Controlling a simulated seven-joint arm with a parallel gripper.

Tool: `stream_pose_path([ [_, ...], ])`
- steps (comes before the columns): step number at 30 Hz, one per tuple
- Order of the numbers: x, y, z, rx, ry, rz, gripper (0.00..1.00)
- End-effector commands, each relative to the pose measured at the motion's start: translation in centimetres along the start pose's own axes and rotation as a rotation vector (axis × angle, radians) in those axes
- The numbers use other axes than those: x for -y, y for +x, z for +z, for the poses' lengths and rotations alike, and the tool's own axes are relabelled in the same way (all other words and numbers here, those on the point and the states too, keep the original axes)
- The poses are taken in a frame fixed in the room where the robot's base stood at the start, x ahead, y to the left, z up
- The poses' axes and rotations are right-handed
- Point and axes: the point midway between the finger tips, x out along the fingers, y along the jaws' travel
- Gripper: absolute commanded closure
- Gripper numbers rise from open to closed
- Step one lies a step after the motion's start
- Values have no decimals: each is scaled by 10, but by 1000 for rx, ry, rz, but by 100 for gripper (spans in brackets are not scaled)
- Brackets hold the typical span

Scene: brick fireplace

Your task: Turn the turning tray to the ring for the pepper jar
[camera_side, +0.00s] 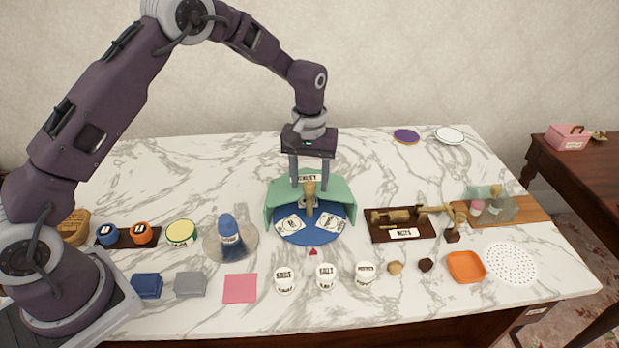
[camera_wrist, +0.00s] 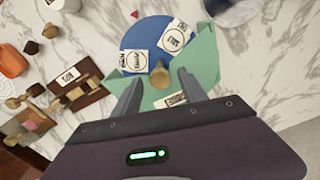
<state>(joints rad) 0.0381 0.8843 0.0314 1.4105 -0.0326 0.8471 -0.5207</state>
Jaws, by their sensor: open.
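The turning tray (camera_side: 305,238) is a blue disc with a wooden knob (camera_side: 310,200) standing at its middle. Two white cards with ring marks and small labels show on its front half; I cannot read them surely. A green screen (camera_side: 340,192) bends around its back half and hides that part. A small red marker (camera_side: 313,252) lies on the table before the tray's front edge. My gripper (camera_side: 310,186) is open above the tray, its fingers on either side of the knob. In the wrist view the knob (camera_wrist: 160,74) shows between the open fingers. Three white labelled jars (camera_side: 326,276) stand in front; their lettering is blurred.
A blue bottle (camera_side: 228,232) on a round grey plate stands left of the tray. An orange dish (camera_side: 466,267) and a white perforated mat (camera_side: 510,263) lie front right. The marble behind the tray is largely clear.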

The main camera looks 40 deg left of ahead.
Motion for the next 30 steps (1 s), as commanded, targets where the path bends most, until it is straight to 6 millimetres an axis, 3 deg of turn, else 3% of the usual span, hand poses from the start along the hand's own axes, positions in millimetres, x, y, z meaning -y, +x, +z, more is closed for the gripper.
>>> stream_pose_path([
  [4,0,0,0,0,0,0,50],
  [5,0,0,0,0,0,0,54],
  [12,0,-1,0,0,0,0,100],
  [30,0,-1,0,0,0,0,100],
])
